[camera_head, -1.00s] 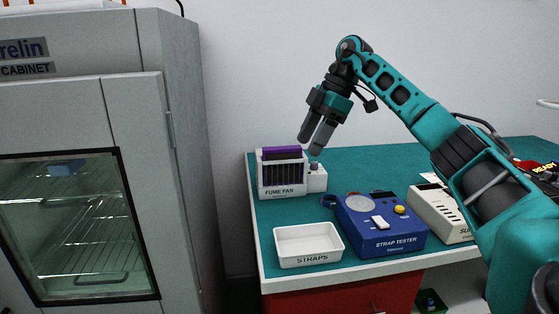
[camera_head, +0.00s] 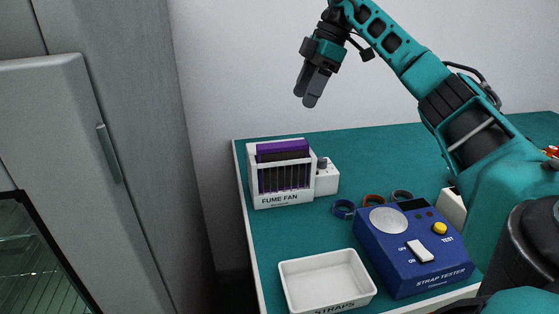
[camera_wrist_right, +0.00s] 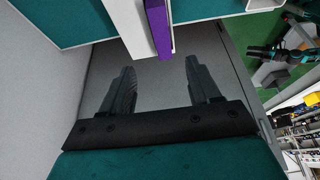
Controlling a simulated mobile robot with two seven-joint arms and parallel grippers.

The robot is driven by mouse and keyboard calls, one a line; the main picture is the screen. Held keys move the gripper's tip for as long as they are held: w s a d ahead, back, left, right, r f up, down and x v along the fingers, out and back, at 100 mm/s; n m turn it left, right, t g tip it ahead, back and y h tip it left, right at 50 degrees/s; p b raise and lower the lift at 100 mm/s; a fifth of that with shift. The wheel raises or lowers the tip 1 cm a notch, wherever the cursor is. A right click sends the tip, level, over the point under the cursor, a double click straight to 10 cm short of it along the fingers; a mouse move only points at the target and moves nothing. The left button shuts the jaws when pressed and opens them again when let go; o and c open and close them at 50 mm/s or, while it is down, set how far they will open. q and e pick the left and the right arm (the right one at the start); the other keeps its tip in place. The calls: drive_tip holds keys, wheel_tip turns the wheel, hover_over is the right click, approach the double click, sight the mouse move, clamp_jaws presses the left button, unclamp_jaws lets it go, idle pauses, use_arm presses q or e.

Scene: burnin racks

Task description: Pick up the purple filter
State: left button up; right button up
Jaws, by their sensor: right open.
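The purple filter (camera_head: 282,147) sits in the top of the white fume fan box (camera_head: 283,201) at the back left of the bench, with its purple edge showing above the slot. In the right wrist view the purple filter (camera_wrist_right: 158,30) shows as a purple strip at the top centre, beyond the fingers. My right gripper (camera_head: 309,92) hangs in the air above and slightly right of the fan box, fingers pointing down, apart from the filter. In the right wrist view its two fingers (camera_wrist_right: 160,82) are spread with nothing between them. My left gripper is not in view.
A white straps tray (camera_head: 286,286) and a blue strap tester (camera_head: 430,270) stand at the front of the teal bench (camera_head: 280,236). Strap rolls (camera_head: 373,200) lie behind the tester. A grey cabinet (camera_head: 110,90) stands to the left.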

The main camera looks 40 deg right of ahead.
drive_tip(key=b, duration=0.1)
approach(284, 144)
drive_tip(key=x, duration=0.2)
drive_tip(key=shift+a+f, duration=0.15)
drive_tip(key=shift+f, duration=0.1)
drive_tip(key=shift+b+x, duration=0.55)
drive_tip(key=shift+x, duration=2.65)
drive_tip(key=shift+f+p, duration=0.15)
drive_tip(key=shift+p, duration=0.25)
drive_tip(key=shift+c, duration=0.2)
drive_tip(key=c, duration=0.4)
clamp_jaws()
